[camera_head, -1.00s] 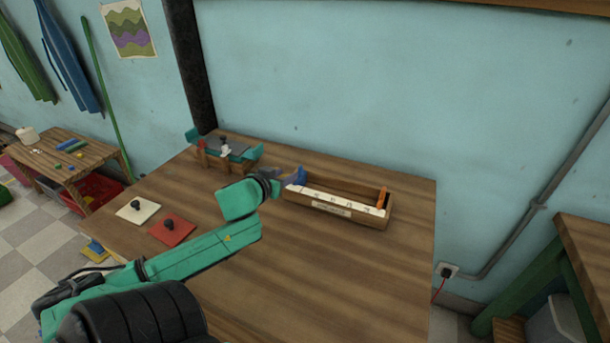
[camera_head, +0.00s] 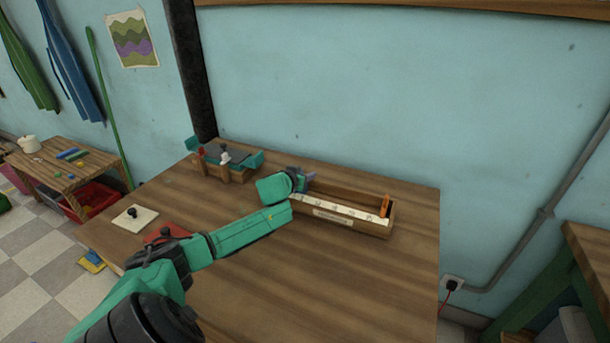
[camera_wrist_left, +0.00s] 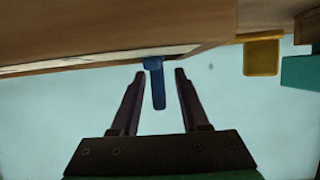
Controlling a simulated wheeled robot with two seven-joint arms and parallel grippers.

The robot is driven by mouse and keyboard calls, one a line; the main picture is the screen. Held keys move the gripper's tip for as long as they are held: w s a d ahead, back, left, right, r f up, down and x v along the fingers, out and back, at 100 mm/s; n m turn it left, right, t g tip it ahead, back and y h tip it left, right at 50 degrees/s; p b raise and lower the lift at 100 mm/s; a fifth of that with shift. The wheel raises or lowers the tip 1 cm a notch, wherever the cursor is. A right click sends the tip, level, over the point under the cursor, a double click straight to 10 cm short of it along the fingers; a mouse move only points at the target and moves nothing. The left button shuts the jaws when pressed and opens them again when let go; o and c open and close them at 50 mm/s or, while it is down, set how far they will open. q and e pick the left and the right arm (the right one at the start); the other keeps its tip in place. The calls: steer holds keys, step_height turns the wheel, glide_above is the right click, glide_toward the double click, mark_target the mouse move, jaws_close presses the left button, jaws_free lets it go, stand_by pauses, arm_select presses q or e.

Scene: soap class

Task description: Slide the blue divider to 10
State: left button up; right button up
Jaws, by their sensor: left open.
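The long wooden box (camera_head: 345,222) lies on the table with a white numbered scale (camera_head: 335,208) along its front. The numbers are too small to read surely. The blue divider (camera_wrist_left: 155,82) shows in the left wrist view at the box edge, between the two open fingers of my left gripper (camera_wrist_left: 160,74), with gaps beside it. In the head view my left gripper (camera_head: 308,178) is at the box's left end and hides the blue divider. An orange divider (camera_head: 385,206) stands near the right end. My right gripper is not in view.
A teal-and-grey device (camera_head: 228,158) stands at the back left of the table. A white plate with a black knob (camera_head: 134,217) and a partly covered red plate (camera_head: 165,232) lie at left. The table front (camera_head: 340,280) is clear.

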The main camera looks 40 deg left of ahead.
arm_select(q)
jaws_close()
stand_by(1.5)
